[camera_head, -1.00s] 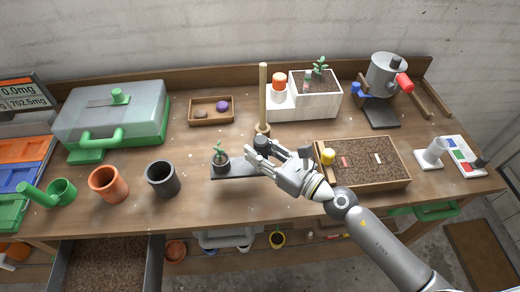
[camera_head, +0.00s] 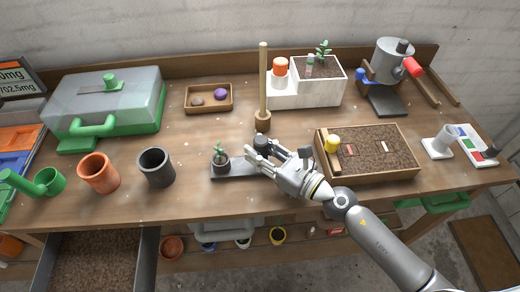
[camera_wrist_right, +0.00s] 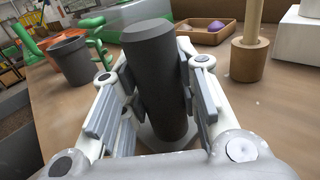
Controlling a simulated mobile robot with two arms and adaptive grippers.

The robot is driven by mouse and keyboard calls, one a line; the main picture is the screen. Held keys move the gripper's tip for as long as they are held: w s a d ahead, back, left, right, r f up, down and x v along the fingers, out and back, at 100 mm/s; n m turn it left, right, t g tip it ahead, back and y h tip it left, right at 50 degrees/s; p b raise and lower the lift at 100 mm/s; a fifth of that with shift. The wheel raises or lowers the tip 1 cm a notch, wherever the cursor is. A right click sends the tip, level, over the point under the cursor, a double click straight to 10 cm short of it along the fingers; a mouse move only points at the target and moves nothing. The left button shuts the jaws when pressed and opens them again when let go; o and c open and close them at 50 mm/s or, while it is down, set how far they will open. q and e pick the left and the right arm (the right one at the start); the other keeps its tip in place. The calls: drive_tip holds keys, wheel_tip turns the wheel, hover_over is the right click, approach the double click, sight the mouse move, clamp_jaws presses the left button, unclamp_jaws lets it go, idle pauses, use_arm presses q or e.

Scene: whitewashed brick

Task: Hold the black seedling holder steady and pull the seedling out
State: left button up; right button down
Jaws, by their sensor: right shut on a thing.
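The black seedling holder (camera_head: 233,172) is a flat dark bar lying on the bench in the head view. A small dark cup at its left end holds the green seedling (camera_head: 219,151), which stands upright. At its right end a dark upright cylinder (camera_head: 260,140) rises. My right gripper (camera_head: 262,152) is shut on this cylinder, with fingers on both sides. In the right wrist view the cylinder (camera_wrist_right: 155,75) stands between the finger pads, slightly tilted in the picture. My left gripper is not in view.
A black pot (camera_head: 156,168) and a terracotta pot (camera_head: 98,174) stand left of the holder. A wooden dibber (camera_head: 263,85) stands behind it. A soil tray (camera_head: 370,180) lies close to the right of my gripper. Bench between black pot and holder is clear.

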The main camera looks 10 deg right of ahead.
drive_tip(key=shift+f, duration=0.2)
idle(0.3)
drive_tip(key=c, duration=1.3)
unclamp_jaws()
drive_tip(key=shift+c, duration=0.2)
clamp_jaws()
